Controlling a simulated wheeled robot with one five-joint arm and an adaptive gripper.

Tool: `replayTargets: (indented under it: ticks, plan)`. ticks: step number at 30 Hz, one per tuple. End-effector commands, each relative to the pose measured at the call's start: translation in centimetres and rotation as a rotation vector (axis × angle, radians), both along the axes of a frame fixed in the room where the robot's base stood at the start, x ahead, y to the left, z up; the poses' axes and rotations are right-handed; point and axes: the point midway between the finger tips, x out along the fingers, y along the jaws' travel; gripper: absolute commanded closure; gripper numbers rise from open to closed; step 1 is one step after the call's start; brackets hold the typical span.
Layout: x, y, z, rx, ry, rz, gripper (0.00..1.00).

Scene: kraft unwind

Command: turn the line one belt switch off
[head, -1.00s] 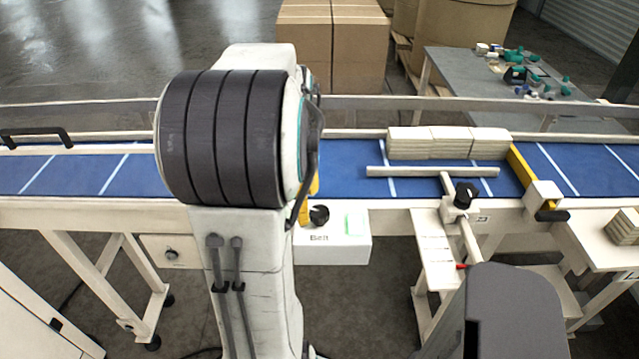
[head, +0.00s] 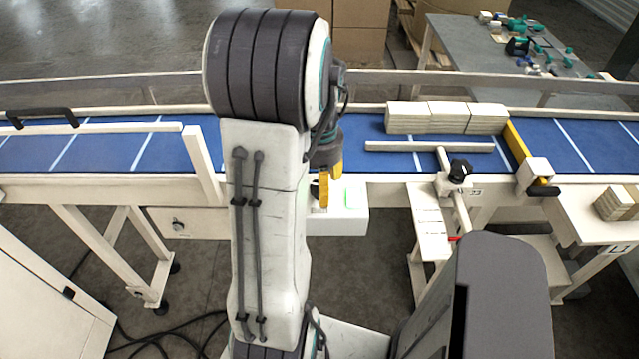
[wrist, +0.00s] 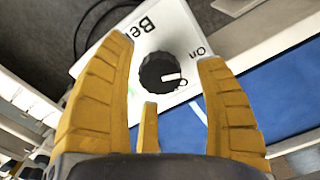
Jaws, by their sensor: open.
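The belt switch is a black round knob (wrist: 158,72) on a white box (wrist: 180,30) marked "Bel…" in the wrist view. A white pointer mark on the knob faces right in the picture, towards partly covered lettering; "On" is printed further up and right. I cannot tell its exact setting. The white box (head: 345,220) also shows in the head view, below the conveyor's front edge. My gripper (wrist: 165,52) is open, its yellow fingers on either side of the knob in the picture. Contact is not clear. In the head view, my gripper (head: 323,190) partly hides the knob.
A blue conveyor belt (head: 590,150) runs behind the box. Pale stacked slabs (head: 447,117) sit there behind a guide bar (head: 430,146). A black clamp knob (head: 460,171) and yellow arm (head: 516,140) stand to the right. Cables (head: 160,340) lie on the floor.

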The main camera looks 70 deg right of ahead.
Motion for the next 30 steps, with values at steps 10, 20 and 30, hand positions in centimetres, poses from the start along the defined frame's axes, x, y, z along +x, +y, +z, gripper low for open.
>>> replayTargets:
  ticks: [10, 20, 30]
  plan:
    - [0.01, 0.01, -0.65, 0.0, 0.0, 0.0, 0.35]
    - [0.01, 0.02, -0.63, 0.0, 0.0, 0.0, 0.53]
    - [0.01, 0.02, -0.62, 0.0, 0.0, 0.0, 0.83]
